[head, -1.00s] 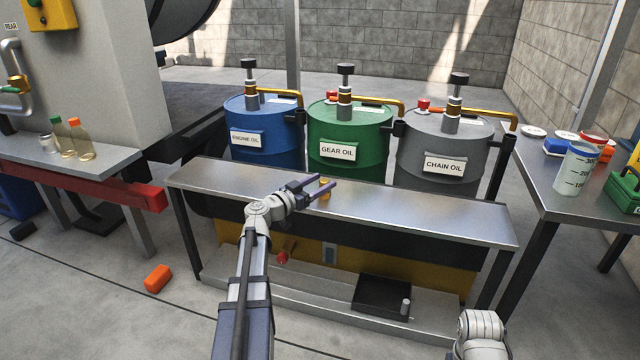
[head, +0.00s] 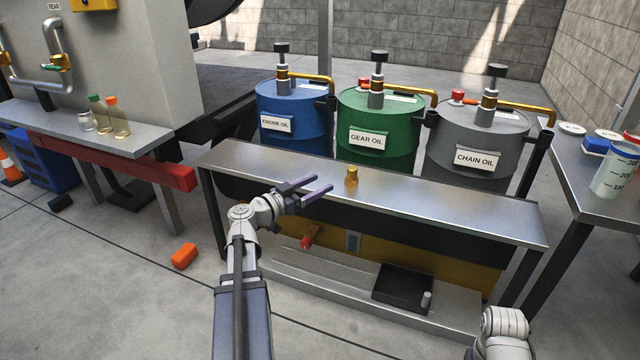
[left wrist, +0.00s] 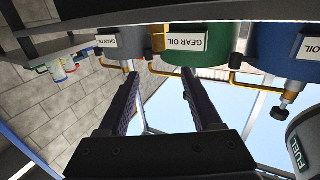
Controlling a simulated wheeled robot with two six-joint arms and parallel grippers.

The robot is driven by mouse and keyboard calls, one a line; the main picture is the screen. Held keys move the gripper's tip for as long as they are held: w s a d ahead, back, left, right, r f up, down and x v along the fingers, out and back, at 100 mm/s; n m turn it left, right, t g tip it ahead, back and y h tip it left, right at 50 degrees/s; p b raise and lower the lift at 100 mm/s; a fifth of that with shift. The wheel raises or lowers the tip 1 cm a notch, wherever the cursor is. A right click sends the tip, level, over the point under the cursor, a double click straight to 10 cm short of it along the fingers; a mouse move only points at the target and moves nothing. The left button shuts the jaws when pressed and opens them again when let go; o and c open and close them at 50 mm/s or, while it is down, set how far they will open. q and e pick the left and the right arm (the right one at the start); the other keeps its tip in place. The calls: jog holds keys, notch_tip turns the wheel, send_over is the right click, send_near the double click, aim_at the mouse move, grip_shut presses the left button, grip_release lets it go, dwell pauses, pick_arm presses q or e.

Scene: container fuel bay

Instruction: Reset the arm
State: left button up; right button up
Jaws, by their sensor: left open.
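My left gripper (head: 322,184) is open and empty at the front edge of the metal bench (head: 450,207) in the head view. Its two purple-grey fingers point right toward a small brass fitting (head: 351,177). The fitting stands upright on the bench top, apart from the fingertips. In the left wrist view the open fingers (left wrist: 161,80) have nothing between them, and the scene appears upside down. Part of my right arm shows at the lower right of the head view; its gripper is out of the picture.
Blue engine oil (head: 292,108), green gear oil (head: 380,115) and grey chain oil (head: 475,135) drums stand behind the bench. A black tray (head: 402,287) is on the lower shelf. An orange block (head: 184,256) lies on the floor. A left table (head: 150,140) holds bottles.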

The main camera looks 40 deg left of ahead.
dwell(0.4)
pick_arm(q)
jog(key=w+d+f+m+g+h+p, duration=0.1)
jog(key=d+f+g+h+p, duration=0.2)
jog(key=d, duration=0.9)
jog(key=d+f+m+g+h+p, duration=0.15)
jog(key=d+g+p, duration=0.35)
jog(key=d, duration=0.8)
jog(key=s+d+f+g+y+p, duration=0.3)
jog(key=s+d+g+y+p, duration=0.5)
jog(key=s+d, duration=0.65)
notch_tip(320, 180, up, 40)
jog(key=s+d+n+g+y+p, duration=0.1)
jog(key=s+y+p, duration=0.1)
jog(key=p, duration=3.6)
jog(key=shift+d+g, duration=0.15)
jog(key=shift+g, duration=0.15)
jog(key=shift+n, duration=0.25)
